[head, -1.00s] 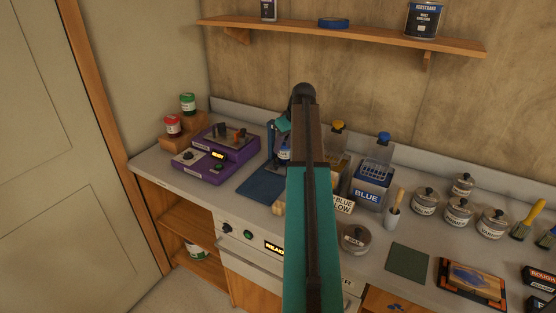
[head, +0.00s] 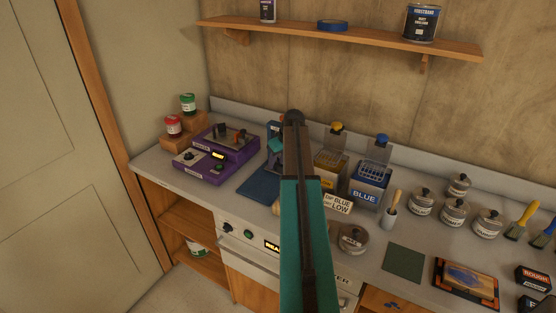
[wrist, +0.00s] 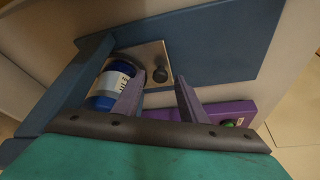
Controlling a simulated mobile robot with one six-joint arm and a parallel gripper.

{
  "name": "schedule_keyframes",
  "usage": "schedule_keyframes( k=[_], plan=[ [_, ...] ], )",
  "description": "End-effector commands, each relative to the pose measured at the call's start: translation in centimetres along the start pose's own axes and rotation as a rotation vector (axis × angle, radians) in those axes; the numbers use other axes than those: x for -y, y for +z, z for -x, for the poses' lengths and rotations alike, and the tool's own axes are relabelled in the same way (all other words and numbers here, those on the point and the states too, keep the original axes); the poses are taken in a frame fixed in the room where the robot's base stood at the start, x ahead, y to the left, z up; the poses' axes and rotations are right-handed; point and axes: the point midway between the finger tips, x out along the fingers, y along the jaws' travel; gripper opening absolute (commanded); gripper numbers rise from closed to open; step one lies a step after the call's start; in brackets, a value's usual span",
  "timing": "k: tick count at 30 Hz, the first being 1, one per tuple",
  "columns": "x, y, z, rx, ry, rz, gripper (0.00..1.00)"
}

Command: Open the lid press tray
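The blue lid press (head: 273,135) stands at the back of the counter, left of my arm, and my arm hides part of it. Its flat blue base (head: 258,185) reaches toward the counter's front. In the wrist view the blue base (wrist: 215,45) holds a metal tray plate (wrist: 150,55) with a dark round knob (wrist: 160,74). A blue can with a white label (wrist: 110,85) sits beside the plate, left of the knob. My gripper (wrist: 158,88) is open, its two fingers apart on either side below the knob, with nothing between them.
A purple machine (head: 215,155) stands left of the press; its edge also shows in the wrist view (wrist: 225,112). Yellow and blue dispensers (head: 370,180) stand right of my arm. Several lidded tins (head: 453,210) are farther right. A shelf (head: 350,35) runs above.

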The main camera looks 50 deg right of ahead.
Motion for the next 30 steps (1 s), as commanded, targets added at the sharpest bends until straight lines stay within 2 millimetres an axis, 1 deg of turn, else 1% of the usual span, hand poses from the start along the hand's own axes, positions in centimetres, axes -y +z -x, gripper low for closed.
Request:
schedule_keyframes(
  k=[4,12,13,17,18,19,20,26,30],
  plan=[
    [0.05,-0.04,-0.45,0.0,0.0,0.001,0.38],
    [0.09,-0.04,-0.53,0.0,0.0,0.001,0.38],
    [0.1,-0.04,-0.54,0.0,0.0,0.001,0.36],
    [0.12,-0.06,-0.53,0.0,-0.001,0.001,0.14],
    [0.12,-0.06,-0.53,0.0,-0.001,0.001,0.08],
    [0.12,-0.06,-0.53,0.0,-0.001,0.001,0.03],
    [0.13,-0.07,-0.53,0.0,-0.001,0.001,0.0],
    [0.21,-0.06,-0.53,0.0,-0.001,0.002,0.0],
    [0.82,0.18,-0.47,0.0,-0.001,0.002,0.0]
  ],
)
